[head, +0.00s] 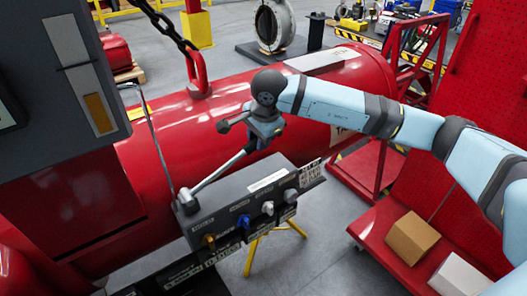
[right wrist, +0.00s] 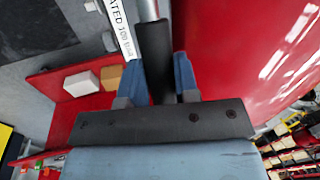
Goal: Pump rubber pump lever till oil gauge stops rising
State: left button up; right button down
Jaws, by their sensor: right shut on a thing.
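The pump lever (head: 222,172) is a grey metal rod rising at a slant from the left end of a dark grey pump block (head: 240,205). In the right wrist view, its black rubber grip (right wrist: 155,55) sits between the two blue fingers. My right gripper (right wrist: 158,85) is shut on this grip; in the head view it is at the rod's upper end (head: 262,135), above the block. A dark grey cabinet at upper left has a tall window with an amber column (head: 98,112), which looks like the oil gauge. My left gripper is not in view.
A big red cylinder (head: 330,80) lies behind the block. The block's front has several knobs, including a blue one (head: 243,222). A chain with a red hook (head: 198,75) hangs above the cylinder. A red cart (head: 385,225) with boxes stands at right.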

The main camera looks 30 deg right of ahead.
jog(key=shift+a+r+h, duration=0.2)
jog(key=shift+a+r, duration=0.05)
jog(key=shift+r, duration=0.25)
jog(key=shift+a+r+h, duration=0.2)
jog(key=shift+r, duration=0.3)
jog(key=c, duration=0.9)
grip_release()
jog(key=shift+f, duration=0.1)
jog(key=shift+o, duration=0.2)
jog(key=b+v, duration=0.2)
jog(key=v, duration=1.2)
jog(key=shift+s, duration=0.15)
jog(key=shift+f, duration=0.1)
